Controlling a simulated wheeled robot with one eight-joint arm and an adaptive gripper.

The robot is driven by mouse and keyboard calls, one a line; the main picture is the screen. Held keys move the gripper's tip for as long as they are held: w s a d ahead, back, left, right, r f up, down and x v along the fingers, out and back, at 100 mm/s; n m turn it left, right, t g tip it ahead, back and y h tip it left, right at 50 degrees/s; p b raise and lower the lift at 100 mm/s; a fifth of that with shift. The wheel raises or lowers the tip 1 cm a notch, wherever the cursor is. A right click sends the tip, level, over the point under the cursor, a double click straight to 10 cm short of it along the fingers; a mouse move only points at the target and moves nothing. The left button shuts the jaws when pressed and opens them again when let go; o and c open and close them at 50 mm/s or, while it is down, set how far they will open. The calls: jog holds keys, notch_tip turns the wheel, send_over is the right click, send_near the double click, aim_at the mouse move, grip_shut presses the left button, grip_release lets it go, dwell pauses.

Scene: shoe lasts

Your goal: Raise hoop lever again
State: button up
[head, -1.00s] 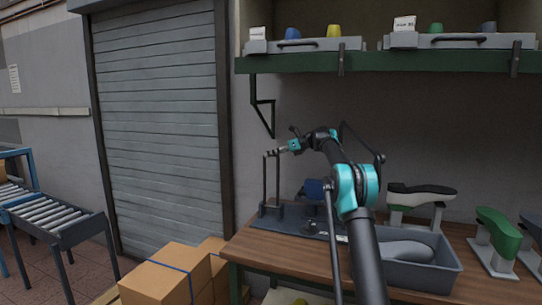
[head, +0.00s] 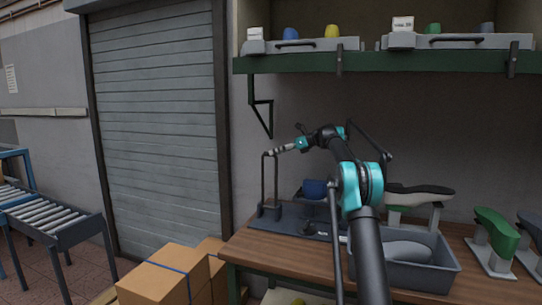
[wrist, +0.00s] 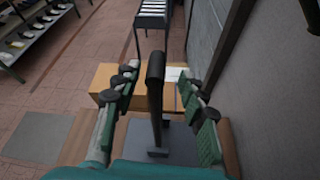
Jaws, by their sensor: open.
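The hoop lever (head: 263,185) is a dark, narrow frame standing upright at the left end of a dark base plate (head: 262,225) on the workbench. My gripper (head: 273,152) is at the top of the hoop, reaching in from the right. In the wrist view the hoop (wrist: 156,105) rises between the two green-padded fingers of my gripper (wrist: 158,78). The fingers are spread, with a visible gap on each side of the hoop. A blue block (head: 314,189) sits on the fixture to the right of the hoop, partly hidden by my arm.
A grey bin (head: 445,268) holding a grey last stands on the bench (head: 290,258). A black-and-white last (head: 418,195) and a green last (head: 496,229) stand to the right. A shelf (head: 400,62) hangs above. Cardboard boxes (head: 160,280) stand left of the bench.

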jog(key=v, duration=0.8)
jog(key=s+d+f+n+h, duration=0.3)
jog(key=s+f+n, duration=0.5)
jog(key=s+f, duration=0.5)
jog(key=s+d+f+n+h, duration=0.3)
jog(key=s+f, duration=1)
jog(key=s, duration=1.3)
jog(key=s+d+f+n+h, duration=0.3)
jog(key=s+f+n+h, duration=0.4)
jog(key=s+f+n, duration=0.5)
jog(key=s+f, duration=0.1)
jog(key=s, duration=0.6)
jog(key=shift+s+d+n+t, duration=0.2)
jog(key=shift+s+n+t, duration=0.1)
jog(key=shift+s, duration=0.05)
jog(key=shift+r, duration=0.1)
